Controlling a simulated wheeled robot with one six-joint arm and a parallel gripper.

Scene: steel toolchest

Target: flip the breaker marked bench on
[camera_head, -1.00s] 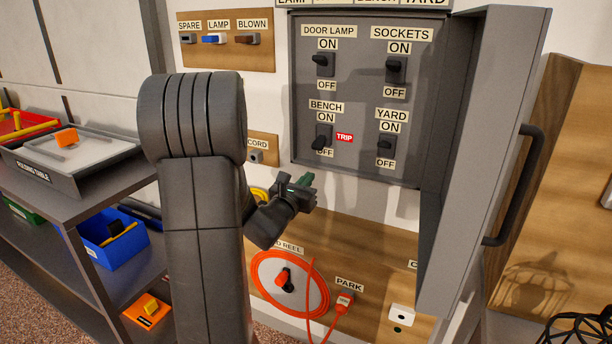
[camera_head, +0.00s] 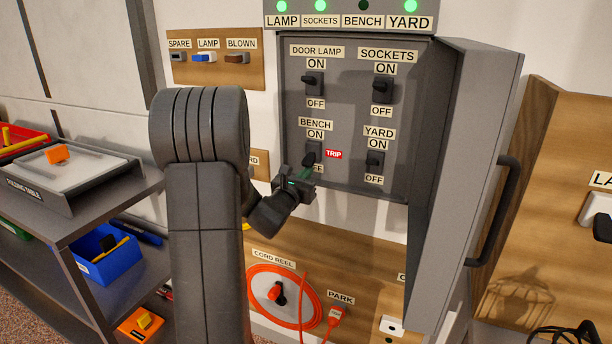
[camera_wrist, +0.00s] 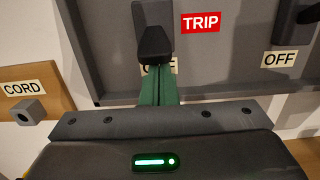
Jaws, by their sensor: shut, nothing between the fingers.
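The breaker marked BENCH (camera_head: 314,152) is at the lower left of the open grey panel (camera_head: 345,190). Its black lever points down toward OFF, with a red TRIP flag (camera_head: 334,154) to its right. In the wrist view the lever (camera_wrist: 155,44) stands just beyond my fingers. My gripper (camera_head: 303,172) is shut and empty, its green fingertips just below the lever; they also show in the wrist view (camera_wrist: 157,82). They partly cover the OFF label. I cannot tell whether they touch the lever. The BENCH lamp (camera_head: 363,5) above is dark, while the other lamps are green.
The breakers for DOOR LAMP (camera_head: 313,82), SOCKETS (camera_head: 383,88) and YARD (camera_head: 375,161) are close by. The panel's open door (camera_head: 465,170) stands out on the right. A cord peg (camera_wrist: 30,113) is at the left, and an orange cord reel (camera_head: 285,296) is below.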

